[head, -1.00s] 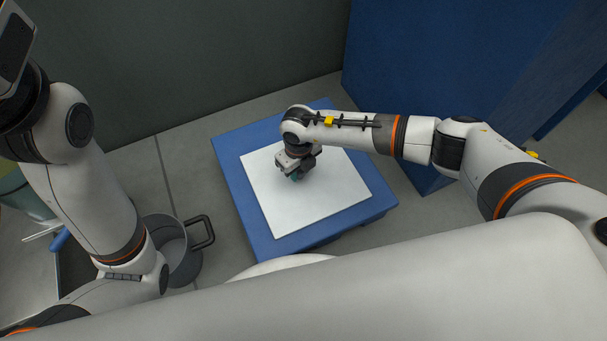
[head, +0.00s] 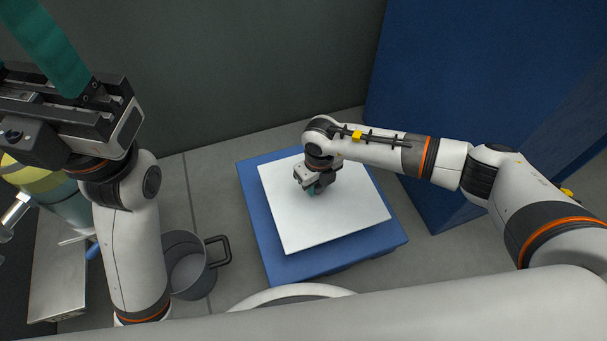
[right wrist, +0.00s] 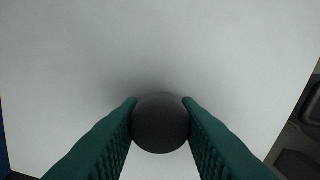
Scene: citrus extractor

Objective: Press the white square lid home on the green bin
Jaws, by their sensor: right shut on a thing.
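The white square lid (head: 300,225) lies flat over a blue square block (head: 258,235) in the head view; I cannot tell whether it touches the block. My right gripper (head: 313,188) is above the lid, pointing down. In the right wrist view its green fingers (right wrist: 160,102) are shut on a dark round knob (right wrist: 160,128) in front of the white lid surface (right wrist: 160,45). My left gripper (head: 55,50) is raised at the upper left, away from the lid; one teal finger shows clearly. No green bin can be made out; anything under the lid is hidden.
A grey pot (head: 187,268) with a side handle stands on the floor left of the block. A yellow and teal object (head: 45,185) is partly hidden behind my left arm. A large blue panel (head: 440,100) rises at the right, and a dark wall (head: 250,70) is behind.

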